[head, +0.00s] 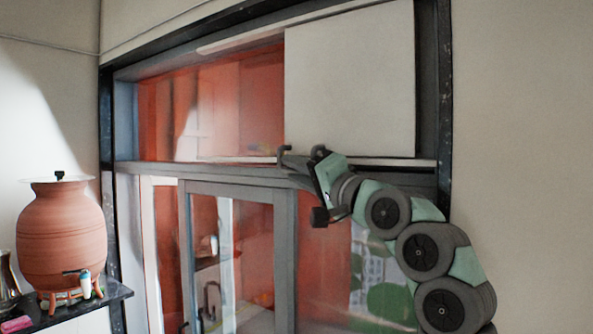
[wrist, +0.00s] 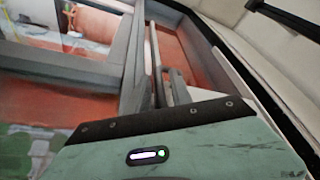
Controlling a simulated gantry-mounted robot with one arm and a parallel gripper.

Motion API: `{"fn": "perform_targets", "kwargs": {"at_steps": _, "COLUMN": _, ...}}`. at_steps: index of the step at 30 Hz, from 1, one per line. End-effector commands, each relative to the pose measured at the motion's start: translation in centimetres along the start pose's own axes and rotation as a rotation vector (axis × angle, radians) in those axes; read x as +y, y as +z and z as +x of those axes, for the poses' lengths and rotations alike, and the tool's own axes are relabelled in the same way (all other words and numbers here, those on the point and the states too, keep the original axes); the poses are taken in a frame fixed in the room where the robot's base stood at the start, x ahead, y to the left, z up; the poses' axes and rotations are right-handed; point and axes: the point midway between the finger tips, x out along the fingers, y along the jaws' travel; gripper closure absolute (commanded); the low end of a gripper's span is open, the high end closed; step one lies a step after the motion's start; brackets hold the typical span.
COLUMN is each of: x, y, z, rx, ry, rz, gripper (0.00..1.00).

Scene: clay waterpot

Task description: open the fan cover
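The fan cover appears to be the flat white square panel (head: 350,80) in the right half of the upper window opening. The left half of that opening shows red-tinted glass or a view through. My gripper (head: 300,151) is at the panel's lower left corner, just above the sill bar. Its two dark fingers stand apart with nothing seen between them. I cannot tell whether a finger touches the panel. The wrist view shows the fingers (wrist: 167,75) beside the window frame. A pale strip beside them may be the panel's edge, but this is unclear.
A dark window frame (head: 444,90) surrounds the opening. Grey-framed panes (head: 284,250) lie below the sill bar. A clay waterpot (head: 60,235) with a tap stands on a dark shelf (head: 105,298) at the left, well away from my arm. Plain wall lies to the right.

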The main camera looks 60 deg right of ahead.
Motion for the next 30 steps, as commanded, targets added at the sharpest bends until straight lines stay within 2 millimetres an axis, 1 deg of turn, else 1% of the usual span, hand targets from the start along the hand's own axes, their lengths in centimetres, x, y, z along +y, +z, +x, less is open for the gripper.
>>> {"fn": "perform_targets", "kwargs": {"at_steps": 1, "x": 0.00, "y": 0.00, "z": 0.00, "rx": 0.000, "ry": 0.000, "rz": 0.000, "gripper": 0.79}}
{"fn": "perform_targets", "kwargs": {"at_steps": 9, "x": 0.05, "y": -0.03, "z": -0.01, "rx": 0.000, "ry": 0.001, "rz": 0.000, "gripper": 1.00}}
{"fn": "perform_targets", "kwargs": {"at_steps": 30, "x": 0.28, "y": -0.11, "z": -0.04, "rx": 0.002, "ry": 0.004, "rz": 0.002, "gripper": 1.00}}
